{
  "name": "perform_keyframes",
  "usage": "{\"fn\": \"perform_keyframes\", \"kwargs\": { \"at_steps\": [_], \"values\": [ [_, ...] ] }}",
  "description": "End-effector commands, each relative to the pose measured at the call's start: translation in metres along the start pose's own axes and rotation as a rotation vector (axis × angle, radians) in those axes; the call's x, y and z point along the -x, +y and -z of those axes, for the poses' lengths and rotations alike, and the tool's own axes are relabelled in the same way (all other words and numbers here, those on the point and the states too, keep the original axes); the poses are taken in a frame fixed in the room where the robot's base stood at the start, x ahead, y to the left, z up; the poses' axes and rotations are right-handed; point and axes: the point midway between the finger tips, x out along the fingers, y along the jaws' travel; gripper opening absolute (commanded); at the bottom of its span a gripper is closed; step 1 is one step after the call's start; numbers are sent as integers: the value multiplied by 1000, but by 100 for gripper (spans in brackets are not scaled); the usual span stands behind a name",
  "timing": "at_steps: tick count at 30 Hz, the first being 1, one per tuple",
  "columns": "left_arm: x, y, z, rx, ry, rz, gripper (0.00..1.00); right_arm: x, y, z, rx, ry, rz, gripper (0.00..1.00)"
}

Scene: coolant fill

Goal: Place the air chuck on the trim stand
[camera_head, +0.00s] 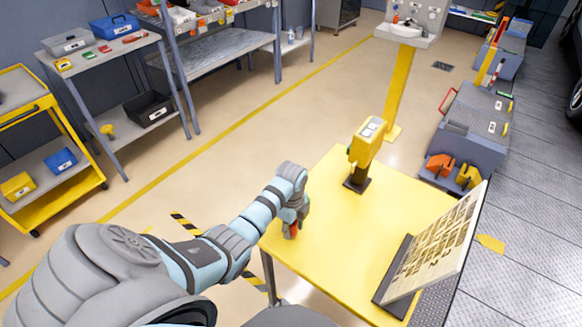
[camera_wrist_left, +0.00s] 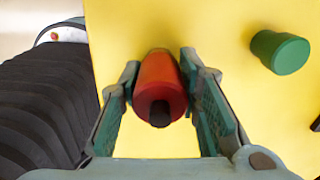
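A red-orange cylinder (camera_wrist_left: 160,85) with a dark tip, which looks like the air chuck, is between the fingers of my left gripper (camera_wrist_left: 162,82). The fingers flank it closely; whether they touch it is unclear. In the head view my left gripper (camera_head: 294,208) is low over the left side of the yellow table, with the red piece (camera_head: 293,229) under it. A yellow device (camera_head: 366,145) on a dark base (camera_head: 356,181) stands upright at the table's back. I cannot tell which thing is the trim stand. My right gripper is not in view.
A green cylinder (camera_wrist_left: 279,52) is right of the red one in the left wrist view. A tilted panel (camera_head: 440,243) stands on the yellow table's (camera_head: 330,255) right side. The table's middle is clear. A yellow cart (camera_head: 65,185) and shelves are off to the left.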

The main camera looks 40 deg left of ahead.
Motion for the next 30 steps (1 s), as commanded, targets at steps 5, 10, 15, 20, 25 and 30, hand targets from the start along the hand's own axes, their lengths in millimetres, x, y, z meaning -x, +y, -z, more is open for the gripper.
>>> {"fn": "perform_keyframes", "kwargs": {
  "at_steps": [5,10,15,20,25,30],
  "values": [
    [0,0,0,0,0,0,51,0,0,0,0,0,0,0],
    [0,0,0,0,0,0,51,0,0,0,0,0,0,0],
    [11,-1,0,0,0,3,51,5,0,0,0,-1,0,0],
    [52,-1,0,0,-1,6,51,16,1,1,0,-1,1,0],
    [99,-2,0,0,0,6,51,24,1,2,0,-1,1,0],
    [123,-1,0,1,0,2,51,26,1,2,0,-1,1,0]
  ]
}}
